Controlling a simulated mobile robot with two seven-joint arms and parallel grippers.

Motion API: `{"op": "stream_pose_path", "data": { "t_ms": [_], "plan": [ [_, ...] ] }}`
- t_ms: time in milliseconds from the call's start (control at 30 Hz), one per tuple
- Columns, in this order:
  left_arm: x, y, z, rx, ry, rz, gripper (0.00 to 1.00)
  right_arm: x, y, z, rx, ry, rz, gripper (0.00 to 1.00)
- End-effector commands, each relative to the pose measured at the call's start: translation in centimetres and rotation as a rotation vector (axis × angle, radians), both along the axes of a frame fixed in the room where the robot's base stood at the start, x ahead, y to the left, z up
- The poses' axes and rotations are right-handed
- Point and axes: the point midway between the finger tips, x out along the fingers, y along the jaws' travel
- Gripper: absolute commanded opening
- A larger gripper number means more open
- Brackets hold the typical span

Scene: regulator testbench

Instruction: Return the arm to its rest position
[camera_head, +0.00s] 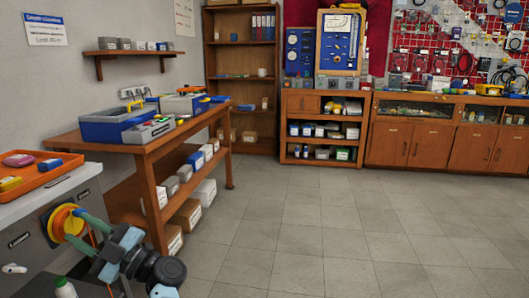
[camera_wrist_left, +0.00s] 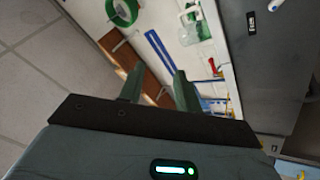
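My left gripper (camera_head: 77,226) is at the lower left of the head view, in front of the grey cabinet (camera_head: 28,232). Its two teal fingers stand apart. In the left wrist view the fingers (camera_wrist_left: 158,75) also show spread, with nothing between them. A yellow and orange round thing (camera_head: 66,222) shows right behind the fingers in the head view; I cannot tell whether they touch it. My right gripper is in neither view.
An orange tray (camera_head: 50,176) lies on the white cabinet top. A wooden bench (camera_head: 150,150) with a blue toolbox (camera_head: 108,126) stands beyond. The tiled floor (camera_head: 310,230) is clear.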

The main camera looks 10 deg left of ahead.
Motion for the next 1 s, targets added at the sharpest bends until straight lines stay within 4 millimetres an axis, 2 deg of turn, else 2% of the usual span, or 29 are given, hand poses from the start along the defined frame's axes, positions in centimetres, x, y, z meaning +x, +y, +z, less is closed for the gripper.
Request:
{"op": "stream_pose_path", "data": {
  "t_ms": [33, 267, 567, 767, 867, 1000],
  "plan": [
    [-0.5, 0.0, 0.2, 0.038, 0.036, -0.037, 0.34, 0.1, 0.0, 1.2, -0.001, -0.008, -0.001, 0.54],
    [-1.7, -1.5, -1.9, 0.195, 0.238, -0.287, 0.34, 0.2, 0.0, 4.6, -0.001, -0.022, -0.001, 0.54],
    [-5.3, -5.6, -7.1, 0.284, 0.560, -0.646, 0.34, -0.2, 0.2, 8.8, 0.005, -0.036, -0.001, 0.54],
    [-9.9, -9.2, -11.0, 0.272, 0.796, -0.880, 0.34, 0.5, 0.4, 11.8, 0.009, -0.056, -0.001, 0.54],
    [-13.0, -11.1, -12.8, 0.246, 0.917, -0.992, 0.34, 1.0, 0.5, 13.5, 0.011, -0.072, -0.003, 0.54],
    [-18.1, -13.6, -14.7, 0.191, 1.084, -1.136, 0.34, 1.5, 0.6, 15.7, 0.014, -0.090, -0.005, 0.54]
  ]
}}
